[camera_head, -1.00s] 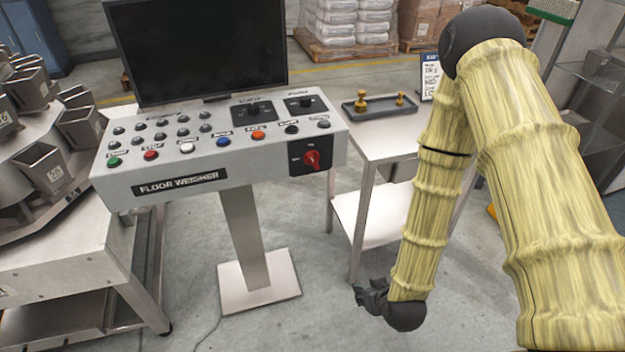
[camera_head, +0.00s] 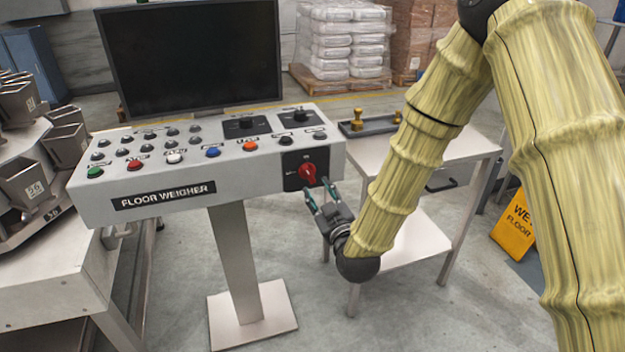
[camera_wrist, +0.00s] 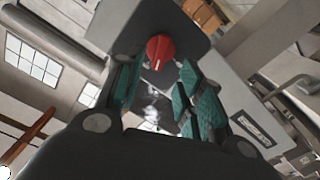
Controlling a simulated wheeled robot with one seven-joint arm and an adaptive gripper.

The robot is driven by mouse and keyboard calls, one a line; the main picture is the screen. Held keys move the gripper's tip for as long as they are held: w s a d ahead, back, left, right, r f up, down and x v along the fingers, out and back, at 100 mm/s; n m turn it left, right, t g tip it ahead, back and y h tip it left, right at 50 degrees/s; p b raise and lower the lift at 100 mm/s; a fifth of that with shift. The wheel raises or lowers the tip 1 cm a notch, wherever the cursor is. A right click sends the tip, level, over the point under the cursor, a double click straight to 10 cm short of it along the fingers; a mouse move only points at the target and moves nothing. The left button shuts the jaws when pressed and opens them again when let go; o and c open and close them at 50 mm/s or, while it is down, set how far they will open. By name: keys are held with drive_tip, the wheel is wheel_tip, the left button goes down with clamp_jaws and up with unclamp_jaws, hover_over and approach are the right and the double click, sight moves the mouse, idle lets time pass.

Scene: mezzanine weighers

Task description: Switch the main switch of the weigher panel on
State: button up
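The weigher panel (camera_head: 235,182) is a grey sloped console on a post, labelled FLOOR WEIGHER. The main switch (camera_head: 307,173) is a red rotary knob on a black plate at the right end of its front face. In the wrist view the red knob (camera_wrist: 160,50) shows just beyond the fingertips, roughly between them. My gripper (camera_head: 318,193) is open and empty, with its teal-padded fingers pointing up at the knob from just below and to the right. I cannot tell whether a finger touches it. The knob's markings are too small to read.
A black monitor (camera_head: 190,55) stands behind the panel. A steel side table (camera_head: 465,150) with a dark tray (camera_head: 372,127) stands close on the right, behind my arm. A yellow wet-floor sign (camera_head: 515,225) is farther right. Metal hoppers (camera_head: 25,180) stand at left.

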sight(310, 177)
drive_tip(key=x, duration=0.7)
drive_tip(key=shift+w+f+p, duration=0.1)
drive_tip(key=shift+w+p, duration=0.05)
drive_tip(key=shift+p, duration=0.25)
drive_tip(key=shift+c, duration=0.3)
clamp_jaws()
